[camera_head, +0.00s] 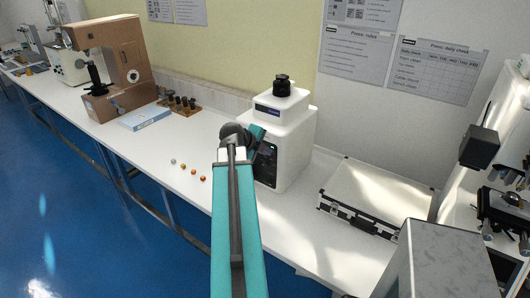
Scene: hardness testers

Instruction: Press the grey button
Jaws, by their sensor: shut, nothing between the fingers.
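Several small round button-like pieces sit in a row on the white bench, left of my arm. The grey one (173,161) is at the far left end of the row, and the others are yellowish to orange-red. My gripper (258,136) is at the end of my teal arm, in front of the white tester (287,138), right of the row and apart from it. It is shut and empty, with its fingers small and partly hidden by the wrist. The tester's dark front panel (266,163) is partly covered by my arm, so its controls cannot be made out.
A brown tester (118,62), a light blue box (144,117) and a wooden rack of dark parts (180,104) stand at left. A silver-white case (375,197) and a grey box (447,262) are at right.

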